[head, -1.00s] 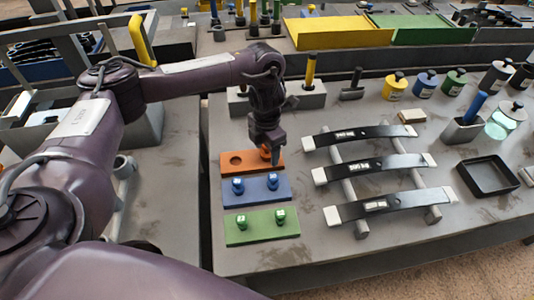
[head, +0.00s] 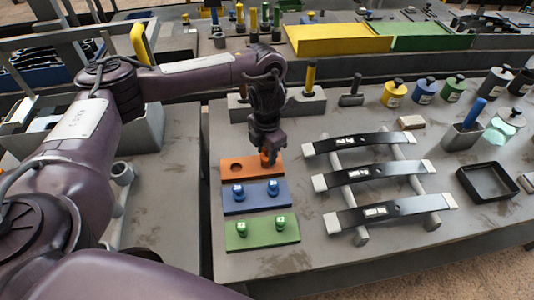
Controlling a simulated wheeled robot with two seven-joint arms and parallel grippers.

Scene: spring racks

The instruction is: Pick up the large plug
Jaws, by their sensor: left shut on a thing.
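My left gripper (head: 267,148) is above the right end of the orange block (head: 250,174) and is shut on an orange plug (head: 265,158). The plug shows partly below the fingers, and I cannot tell whether its lower end is clear of the block. The block's left end has an empty round hole. In front of it lies a blue block (head: 256,206) with two blue plugs (head: 238,191), and then a green block (head: 262,240) with two green plugs (head: 241,229). My right gripper is not in view.
Black leaf springs (head: 372,171) lie across a grey rack to the right. A grey block with a yellow-handled tool (head: 310,75) stands behind the gripper. A black tray (head: 487,179) and several weights (head: 394,93) are farther right. The table's front strip is clear.

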